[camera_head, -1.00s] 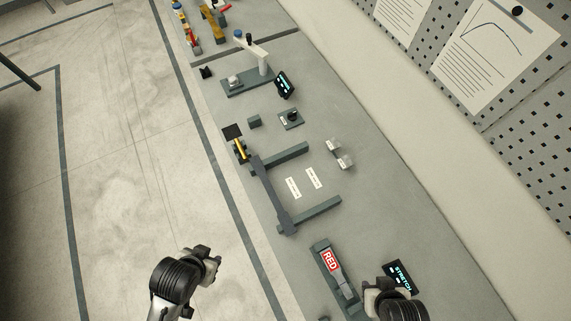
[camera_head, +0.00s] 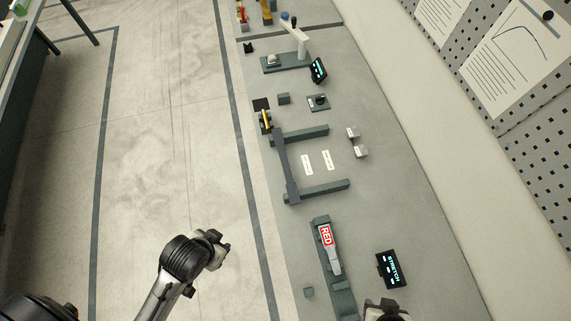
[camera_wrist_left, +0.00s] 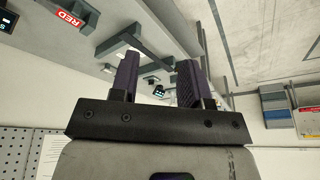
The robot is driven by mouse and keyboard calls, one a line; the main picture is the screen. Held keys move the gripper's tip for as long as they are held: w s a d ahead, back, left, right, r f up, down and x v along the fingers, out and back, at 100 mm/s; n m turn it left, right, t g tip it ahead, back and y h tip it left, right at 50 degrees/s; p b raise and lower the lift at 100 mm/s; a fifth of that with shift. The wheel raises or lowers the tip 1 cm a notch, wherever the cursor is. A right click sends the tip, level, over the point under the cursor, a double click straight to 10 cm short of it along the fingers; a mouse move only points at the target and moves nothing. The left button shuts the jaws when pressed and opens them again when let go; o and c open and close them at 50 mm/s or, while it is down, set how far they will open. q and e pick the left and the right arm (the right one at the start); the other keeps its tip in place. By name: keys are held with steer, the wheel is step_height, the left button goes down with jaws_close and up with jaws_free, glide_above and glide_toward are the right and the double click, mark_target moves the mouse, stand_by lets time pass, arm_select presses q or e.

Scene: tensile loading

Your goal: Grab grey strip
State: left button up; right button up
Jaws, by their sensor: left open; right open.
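The grey strip (camera_head: 286,167), a dark bar with widened ends, lies across two parallel grey-green rails on the bench in the head view. In the left wrist view the strip (camera_wrist_left: 152,54) shows beyond the fingers, partly hidden by them. My left gripper (camera_head: 218,250) is over the floor side of the bench, apart from the strip. In the left wrist view its two dark fingers (camera_wrist_left: 157,82) stand apart with nothing between them. My right gripper (camera_head: 387,308) is open at the bottom edge, cut off by the frame, over the bench and away from the strip.
A fixture with a RED label (camera_head: 326,236) sits in front of the rails, beside a small black display (camera_head: 390,269). Two white labels lie between the rails. Small metal blocks (camera_head: 357,143) lie to their right. A black knob box (camera_head: 317,102) and a post stand (camera_head: 290,60) are farther back.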

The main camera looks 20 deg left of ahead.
arm_select(q)
steer(key=shift+s+d, duration=0.1)
steer(key=shift+d, duration=0.1)
steer(key=shift+o, duration=0.3)
steer(key=o, duration=0.3)
